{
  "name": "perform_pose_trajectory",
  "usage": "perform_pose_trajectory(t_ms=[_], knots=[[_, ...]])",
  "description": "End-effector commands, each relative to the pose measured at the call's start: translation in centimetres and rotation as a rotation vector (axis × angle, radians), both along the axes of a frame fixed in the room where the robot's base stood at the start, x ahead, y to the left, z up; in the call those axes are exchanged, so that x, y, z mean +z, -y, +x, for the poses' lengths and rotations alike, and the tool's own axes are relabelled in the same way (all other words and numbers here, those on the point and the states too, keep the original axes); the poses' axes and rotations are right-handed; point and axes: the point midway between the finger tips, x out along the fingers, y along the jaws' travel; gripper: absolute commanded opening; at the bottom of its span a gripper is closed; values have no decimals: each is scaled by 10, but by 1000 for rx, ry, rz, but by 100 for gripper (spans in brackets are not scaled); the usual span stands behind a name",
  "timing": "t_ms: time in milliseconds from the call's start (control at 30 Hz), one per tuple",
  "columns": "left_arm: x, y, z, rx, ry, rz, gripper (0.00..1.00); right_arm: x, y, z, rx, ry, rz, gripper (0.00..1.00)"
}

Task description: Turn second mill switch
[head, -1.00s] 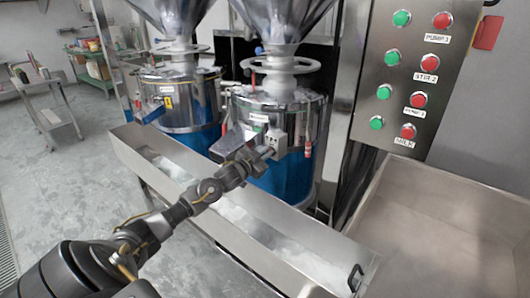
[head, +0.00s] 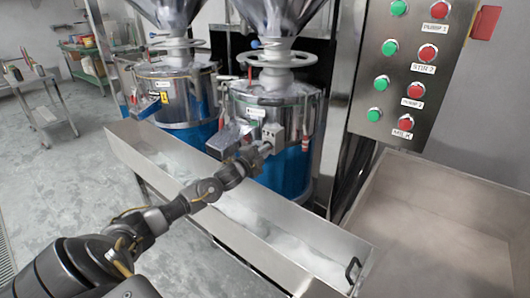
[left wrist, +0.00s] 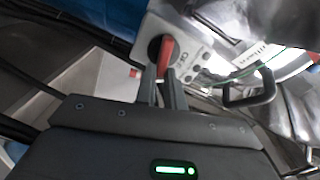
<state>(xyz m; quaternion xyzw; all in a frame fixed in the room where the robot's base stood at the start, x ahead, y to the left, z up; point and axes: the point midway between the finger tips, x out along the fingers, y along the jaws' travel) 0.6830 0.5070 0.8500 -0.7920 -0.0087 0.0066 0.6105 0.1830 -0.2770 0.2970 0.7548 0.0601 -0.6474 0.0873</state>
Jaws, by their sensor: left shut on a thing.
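The second mill (head: 262,100) is a steel drum with a blue lower part, right of the first mill (head: 172,92). A small light-grey switch box (head: 274,131) sits on its front. In the left wrist view the box (left wrist: 196,64) carries a red switch handle (left wrist: 167,48) on a dark round base. My left gripper (head: 264,148) reaches the box. In the left wrist view its two fingers (left wrist: 161,84) are shut on the red handle, hiding its lower end. The handle is hidden in the head view. My right gripper is not in view.
A long steel trough (head: 230,228) runs below the mills, under my left arm. A control panel (head: 398,85) with green and red buttons hangs at right, above a steel basin (head: 440,235). A dark handle (left wrist: 252,92) is close right of my fingers.

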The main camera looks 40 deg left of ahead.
Motion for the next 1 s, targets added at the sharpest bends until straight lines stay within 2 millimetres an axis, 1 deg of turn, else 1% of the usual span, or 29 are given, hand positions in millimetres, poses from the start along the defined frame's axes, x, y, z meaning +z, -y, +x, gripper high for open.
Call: perform_pose_trajectory(t_ms=[200,400,867,900,1000], knots=[[-3,1,0,0,-4,93,0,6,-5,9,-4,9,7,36],[-4,1,0,-1,-6,133,0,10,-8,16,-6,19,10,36],[-4,1,0,-1,-6,141,0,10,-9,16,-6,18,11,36],[-4,1,0,-1,-6,141,16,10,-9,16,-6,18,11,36],[-4,1,0,-1,-6,141,29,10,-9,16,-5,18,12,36]])
